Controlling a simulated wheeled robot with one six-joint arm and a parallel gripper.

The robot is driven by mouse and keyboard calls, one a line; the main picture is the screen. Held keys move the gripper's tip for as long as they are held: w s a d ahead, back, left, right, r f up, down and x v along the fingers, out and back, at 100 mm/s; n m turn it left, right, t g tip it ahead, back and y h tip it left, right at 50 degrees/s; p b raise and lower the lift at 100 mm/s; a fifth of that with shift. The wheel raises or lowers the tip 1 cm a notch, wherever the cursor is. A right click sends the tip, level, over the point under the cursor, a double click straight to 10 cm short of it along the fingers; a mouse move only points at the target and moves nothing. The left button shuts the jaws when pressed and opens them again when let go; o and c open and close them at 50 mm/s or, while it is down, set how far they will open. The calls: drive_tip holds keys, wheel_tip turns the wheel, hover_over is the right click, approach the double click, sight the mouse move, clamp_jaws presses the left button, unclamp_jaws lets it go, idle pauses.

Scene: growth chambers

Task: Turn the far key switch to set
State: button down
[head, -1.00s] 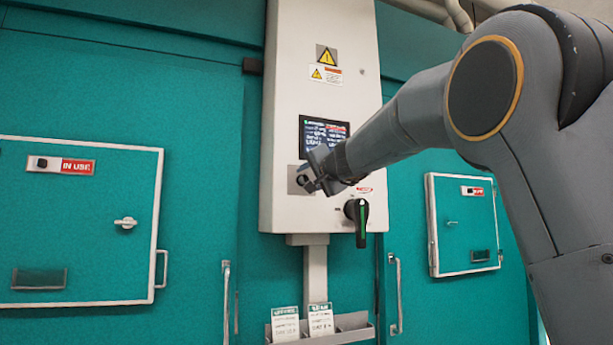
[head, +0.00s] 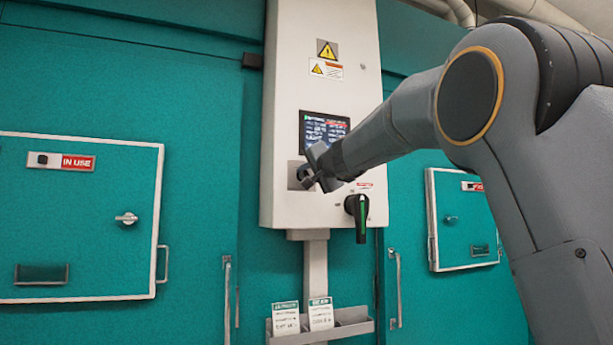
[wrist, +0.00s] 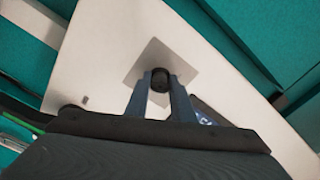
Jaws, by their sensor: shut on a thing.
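The key switch is a dark round knob (wrist: 160,77) on a square grey plate (wrist: 150,58) on the white control box (head: 285,110). In the head view the plate (head: 294,170) sits below the screen, partly behind my gripper. My gripper (head: 310,180) is at the plate. In the wrist view its two fingers (wrist: 160,82) are closed on the knob, one on each side. The knob's pointer and any position labels are hidden or too small to read.
A black rotary handle with a green stripe (head: 358,212) is just below right of my gripper. A screen (head: 323,130) is above. A card tray (head: 352,327) hangs below. Teal doors with a left hatch (head: 80,215) and right hatch (head: 463,220) flank the box.

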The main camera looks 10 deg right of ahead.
drive_tip(key=m, duration=0.5)
drive_tip(key=shift+m, duration=0.4)
drive_tip(key=m, duration=0.5)
drive_tip(key=shift+m, duration=0.4)
drive_tip(key=c, duration=1.5)
unclamp_jaws()
drive_tip(key=shift+b+v, duration=1.25)
drive_tip(key=shift+v, duration=2.65)
